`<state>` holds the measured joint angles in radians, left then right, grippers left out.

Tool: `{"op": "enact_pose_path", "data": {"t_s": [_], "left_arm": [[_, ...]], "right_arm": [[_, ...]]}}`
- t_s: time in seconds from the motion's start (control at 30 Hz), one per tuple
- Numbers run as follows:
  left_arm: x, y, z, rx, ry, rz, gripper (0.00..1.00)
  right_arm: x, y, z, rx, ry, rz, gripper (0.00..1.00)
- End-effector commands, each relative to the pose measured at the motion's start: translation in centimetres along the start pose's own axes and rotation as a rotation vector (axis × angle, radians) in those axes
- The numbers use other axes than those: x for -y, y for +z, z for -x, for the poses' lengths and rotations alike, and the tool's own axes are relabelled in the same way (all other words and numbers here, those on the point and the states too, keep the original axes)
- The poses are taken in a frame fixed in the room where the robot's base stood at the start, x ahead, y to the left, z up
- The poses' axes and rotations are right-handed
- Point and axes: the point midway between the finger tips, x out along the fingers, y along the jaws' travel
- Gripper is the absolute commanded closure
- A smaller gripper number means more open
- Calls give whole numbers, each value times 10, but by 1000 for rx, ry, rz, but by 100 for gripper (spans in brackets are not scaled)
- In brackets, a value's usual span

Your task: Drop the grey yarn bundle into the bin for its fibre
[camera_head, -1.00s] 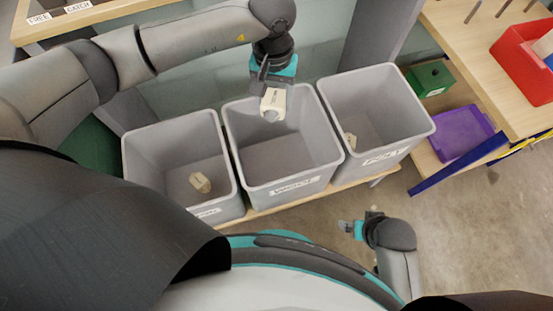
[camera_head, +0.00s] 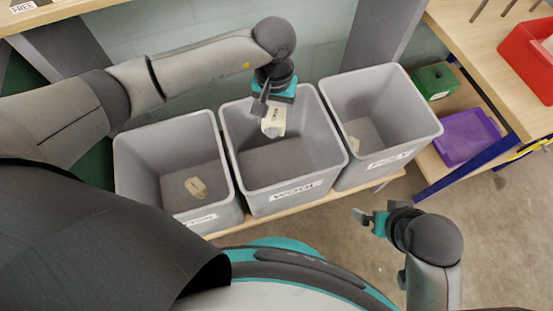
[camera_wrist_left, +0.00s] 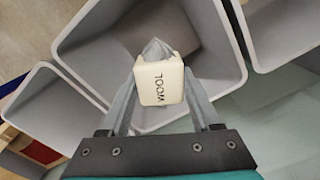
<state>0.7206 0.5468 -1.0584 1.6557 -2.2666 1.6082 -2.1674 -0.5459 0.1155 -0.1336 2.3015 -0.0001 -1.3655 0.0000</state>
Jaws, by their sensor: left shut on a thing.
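The grey yarn bundle (camera_wrist_left: 157,47) has a cream band or tag end reading "WOOL" in the left wrist view; it also shows in the head view (camera_head: 273,122). My left gripper (camera_head: 268,104) is shut on it and holds it over the middle bin, near its back wall; its fingers flank the bundle in the left wrist view (camera_wrist_left: 160,88). The middle grey bin (camera_head: 231,152) carries a label reading "WOOL" on its front and looks empty. My right gripper (camera_head: 362,216) is low at the right, away from the bins; its fingers are too small to judge.
The left grey bin (camera_head: 131,165) and the right grey bin (camera_head: 427,110) flank the middle one, each with a cream-tagged bundle inside. A green box (camera_head: 434,80), a purple tray (camera_head: 466,135) and a red bin (camera_head: 528,62) are at the right. The floor in front is clear.

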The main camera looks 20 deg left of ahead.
Motion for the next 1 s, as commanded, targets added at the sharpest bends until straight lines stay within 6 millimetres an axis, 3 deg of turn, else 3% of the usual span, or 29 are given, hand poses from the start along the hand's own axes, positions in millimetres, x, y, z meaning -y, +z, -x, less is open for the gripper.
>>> {"op": "enact_pose_path", "data": {"t_s": [0.33, 0.37, 0.4, 0.67, 1.0], "left_arm": [[0, 0, -2, 0, 0, 0, 89], [0, 0, -2, 0, 0, 0, 35], [0, 0, -2, 0, 0, 0, 31], [0, 0, -2, 0, 0, 0, 2], [0, 0, 2, -1, 0, 0, 1]], "right_arm": [[0, -1, 3, -5, 1, 0, 1], [0, -1, 3, -5, 1, 0, 1], [0, -1, 3, -5, 1, 0, 1], [0, -1, 3, -6, 1, -1, 1], [0, -2, 4, -7, 1, -1, 1]]}}
